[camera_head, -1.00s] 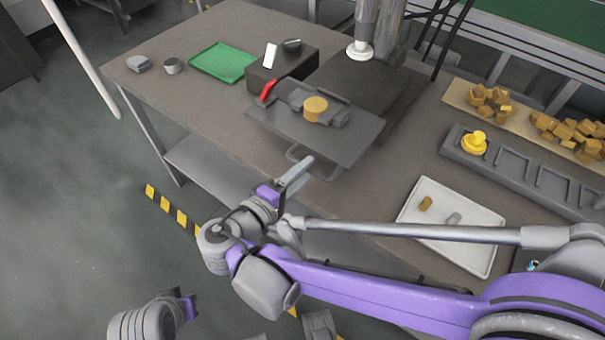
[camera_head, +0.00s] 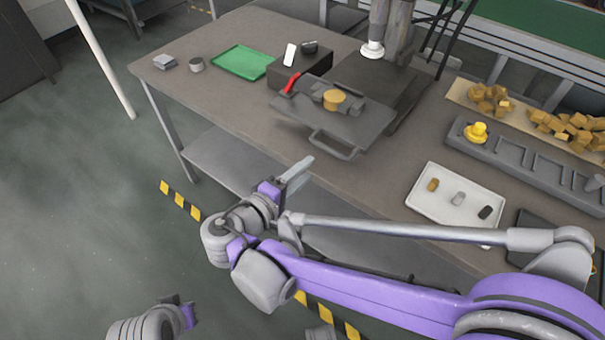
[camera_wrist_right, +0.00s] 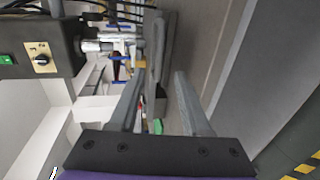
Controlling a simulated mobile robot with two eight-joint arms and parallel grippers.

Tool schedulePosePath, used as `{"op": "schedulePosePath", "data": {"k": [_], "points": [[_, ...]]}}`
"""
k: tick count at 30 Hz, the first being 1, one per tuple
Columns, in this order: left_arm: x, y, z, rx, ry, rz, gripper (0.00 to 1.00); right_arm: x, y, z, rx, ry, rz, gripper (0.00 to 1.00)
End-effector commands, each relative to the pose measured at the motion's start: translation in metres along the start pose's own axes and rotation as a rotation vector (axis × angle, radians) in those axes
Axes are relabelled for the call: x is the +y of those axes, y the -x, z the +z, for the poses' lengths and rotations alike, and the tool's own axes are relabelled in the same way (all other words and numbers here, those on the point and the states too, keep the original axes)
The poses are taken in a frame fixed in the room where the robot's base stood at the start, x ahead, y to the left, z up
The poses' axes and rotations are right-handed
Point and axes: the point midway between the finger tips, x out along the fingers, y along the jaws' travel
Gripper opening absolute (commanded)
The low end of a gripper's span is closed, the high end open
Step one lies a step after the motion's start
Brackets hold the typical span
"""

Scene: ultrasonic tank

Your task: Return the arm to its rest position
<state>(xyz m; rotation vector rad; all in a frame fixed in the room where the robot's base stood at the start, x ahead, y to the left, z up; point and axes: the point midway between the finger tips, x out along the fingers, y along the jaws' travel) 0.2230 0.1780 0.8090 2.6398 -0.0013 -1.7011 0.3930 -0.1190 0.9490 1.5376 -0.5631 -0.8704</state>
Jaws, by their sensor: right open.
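My right arm is purple and grey and reaches across the lower middle of the head view. Its gripper (camera_head: 293,178) is in the air off the front edge of the table, with its grey fingers apart. In the right wrist view the two fingers (camera_wrist_right: 160,105) are spread, with nothing held between them. My left gripper (camera_head: 184,308) shows only partly at the bottom left of the head view; its finger state is unclear.
A dark plate (camera_head: 350,122) with a front handle and a yellow-brown round piece (camera_head: 334,99) lies near the right gripper. A white tray (camera_head: 420,203), a grey slotted rack (camera_head: 505,158) and a green tray (camera_head: 243,61) are on the table (camera_head: 225,105). Open floor lies left.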

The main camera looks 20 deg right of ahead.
Motion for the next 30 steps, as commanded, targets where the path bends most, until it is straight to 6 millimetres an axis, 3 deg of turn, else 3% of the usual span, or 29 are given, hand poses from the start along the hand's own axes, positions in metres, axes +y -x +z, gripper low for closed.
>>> {"op": "schedulePosePath", "data": {"k": [17, 20, 23, 26, 30], "points": [[0.0, 0.001, 0.0, 0.0, 0.0, 0.0, 0.0, 0.001, -0.001, 0.0, 0.0, 0.0, -0.001, 0.48], [0.0, 0.004, -0.002, 0.001, 0.0, 0.0, 0.0, 0.001, -0.006, 0.008, -0.009, -0.002, -0.036, 0.48], [0.0, 0.015, -0.008, 0.005, 0.0, 0.0, 0.0, -0.002, -0.019, 0.033, -0.033, -0.015, -0.151, 0.48], [0.0, 0.032, -0.017, 0.011, 0.0, 0.0, 0.0, -0.011, -0.029, 0.073, -0.066, -0.063, -0.347, 0.48], [0.0, 0.056, -0.033, 0.021, 0.0, 0.0, 0.0, -0.029, -0.021, 0.126, -0.095, -0.222, -0.655, 0.48]]}}
